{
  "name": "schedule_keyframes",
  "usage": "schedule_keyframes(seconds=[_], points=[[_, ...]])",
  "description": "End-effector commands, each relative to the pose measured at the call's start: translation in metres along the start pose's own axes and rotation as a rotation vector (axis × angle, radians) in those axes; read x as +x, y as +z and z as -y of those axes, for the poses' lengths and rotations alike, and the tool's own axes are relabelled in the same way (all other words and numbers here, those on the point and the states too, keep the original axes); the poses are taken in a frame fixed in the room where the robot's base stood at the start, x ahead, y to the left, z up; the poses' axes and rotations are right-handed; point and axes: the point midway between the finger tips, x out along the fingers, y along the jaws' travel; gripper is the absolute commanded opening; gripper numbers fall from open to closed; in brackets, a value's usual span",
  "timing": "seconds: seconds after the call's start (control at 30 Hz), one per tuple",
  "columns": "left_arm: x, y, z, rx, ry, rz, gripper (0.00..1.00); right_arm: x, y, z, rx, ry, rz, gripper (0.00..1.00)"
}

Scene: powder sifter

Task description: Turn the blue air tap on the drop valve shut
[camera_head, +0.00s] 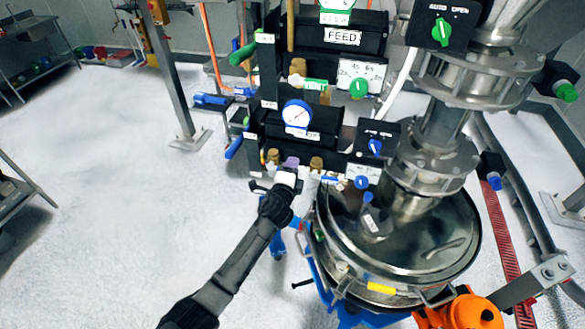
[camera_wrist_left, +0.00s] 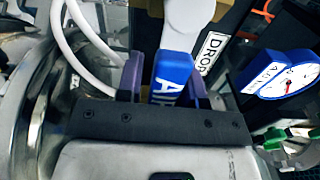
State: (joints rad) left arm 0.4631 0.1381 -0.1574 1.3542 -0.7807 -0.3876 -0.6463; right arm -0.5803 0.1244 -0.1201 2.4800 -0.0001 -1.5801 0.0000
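The blue air tap (camera_wrist_left: 172,75), lettered AIR, sits between the purple fingers of my left gripper (camera_wrist_left: 163,85) in the left wrist view. The right-hand finger lies close against it, and a thin gap shows at the left-hand finger. In the head view my left gripper (camera_head: 290,166) is at the front of the black drop valve box (camera_head: 325,145), below its blue-rimmed gauge (camera_head: 297,115), and hides the tap. The DROP label (camera_wrist_left: 213,47) and the gauge (camera_wrist_left: 287,80) also show in the wrist view. My right gripper is not in view.
The black FEED box (camera_head: 360,35) stands above the drop valve. The round metal sifter (camera_head: 440,235) and its steel pipe stand to the right of my left gripper. Brass fittings (camera_head: 316,163) and a white hose (camera_wrist_left: 85,40) are close to it.

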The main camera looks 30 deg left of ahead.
Motion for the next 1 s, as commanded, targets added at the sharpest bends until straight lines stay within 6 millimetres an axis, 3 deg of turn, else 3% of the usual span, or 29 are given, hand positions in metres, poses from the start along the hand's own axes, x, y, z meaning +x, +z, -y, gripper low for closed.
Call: schedule_keyframes(seconds=[0.13, 0.53, 1.0], points=[[0.000, 0.000, 0.000, -0.001, 0.000, 0.000, 0.49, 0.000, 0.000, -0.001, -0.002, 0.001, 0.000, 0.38], [-0.009, 0.000, 0.000, -0.003, -0.001, -0.001, 0.49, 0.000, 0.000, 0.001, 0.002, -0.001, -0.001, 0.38], [-0.091, 0.000, -0.002, -0.003, 0.000, -0.002, 0.49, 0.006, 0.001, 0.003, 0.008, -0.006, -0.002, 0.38]])
